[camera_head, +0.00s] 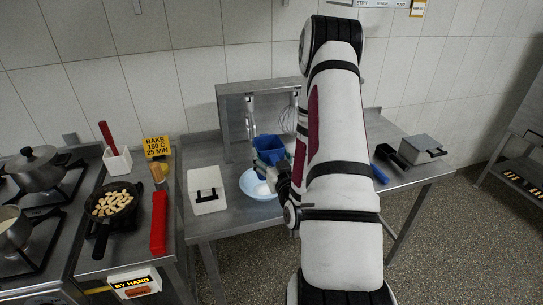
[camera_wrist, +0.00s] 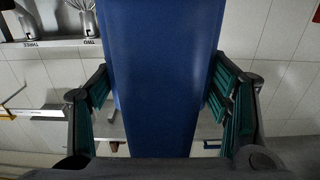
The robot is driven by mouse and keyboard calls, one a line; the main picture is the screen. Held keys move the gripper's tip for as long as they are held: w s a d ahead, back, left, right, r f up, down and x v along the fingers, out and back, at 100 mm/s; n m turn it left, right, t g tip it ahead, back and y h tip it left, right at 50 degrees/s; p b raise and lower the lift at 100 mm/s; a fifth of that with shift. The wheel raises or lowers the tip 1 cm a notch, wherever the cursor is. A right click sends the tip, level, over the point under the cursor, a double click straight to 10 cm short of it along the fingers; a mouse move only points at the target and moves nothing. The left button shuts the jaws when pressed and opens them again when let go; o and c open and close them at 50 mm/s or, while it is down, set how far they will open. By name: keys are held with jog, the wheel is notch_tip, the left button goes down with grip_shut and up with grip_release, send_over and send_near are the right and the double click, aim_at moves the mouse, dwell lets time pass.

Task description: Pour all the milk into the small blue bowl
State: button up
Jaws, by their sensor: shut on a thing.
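My gripper (camera_wrist: 162,100) is shut on a dark blue container (camera_wrist: 165,60), which fills the middle of the wrist view between the green-padded fingers. In the head view the blue container (camera_head: 268,147) is held over the back part of the small light blue bowl (camera_head: 248,187). It looks tilted, but its mouth and contents cannot be made out. A whitish patch shows inside the bowl near its right side; I cannot tell whether it is milk. My gripper (camera_head: 268,172) partly hides the bowl and container. My arm covers the table to the right.
A metal rack (camera_head: 232,100) with hanging utensils is behind. A grey metal box (camera_head: 422,149) stands far right.

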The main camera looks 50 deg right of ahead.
jog(key=shift+r, duration=0.1)
jog(key=shift+p, duration=0.3)
jog(key=shift+s+a+f+g+y, duration=0.1)
jog(key=shift+f+g+y, duration=0.15)
jog(key=shift+f, duration=0.65)
jog(key=shift+s+f+g+y, duration=0.15)
jog(key=shift+f+g, duration=0.2)
jog(key=shift+f, duration=0.55)
jog(key=shift+w+r+y, duration=0.2)
jog(key=shift+r+y, duration=0.05)
jog(key=shift+y, duration=0.05)
jog(key=shift+s+g+y, duration=0.1)
jog(key=shift+g+y, duration=0.2)
jog(key=shift+g, duration=0.4)
jog(key=shift+r+g+y, duration=0.25)
jog(key=shift+g+y, duration=0.15)
jog(key=shift+g, duration=0.2)
jog(key=shift+r+g+y, duration=0.1)
jog(key=shift+g+y, duration=0.2)
jog(key=shift+g, duration=0.2)
jog(key=shift+w+g+y, duration=0.25)
jog(key=shift+g+y, duration=0.05)
jog(key=shift+g, duration=0.3)
